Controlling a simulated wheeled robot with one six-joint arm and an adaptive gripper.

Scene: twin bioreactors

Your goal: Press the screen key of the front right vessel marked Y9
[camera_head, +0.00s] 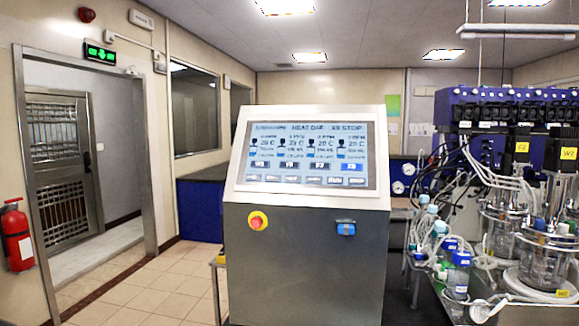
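The touch screen (306,155) is set in a sloping grey console in the middle of the view. It shows four columns, each with a small vessel picture and readings. The key labels are too blurred to read surely, so I cannot tell which one says Y9. Glass vessels stand on the right; the front right vessel (545,262) has a yellow tag above it (568,153), seemingly W2. My gripper is not in view.
Tubing and blue-capped bottles (458,275) crowd the bench at right. A fire extinguisher (16,236) hangs at far left. Tiled floor (160,290) is clear left of the console.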

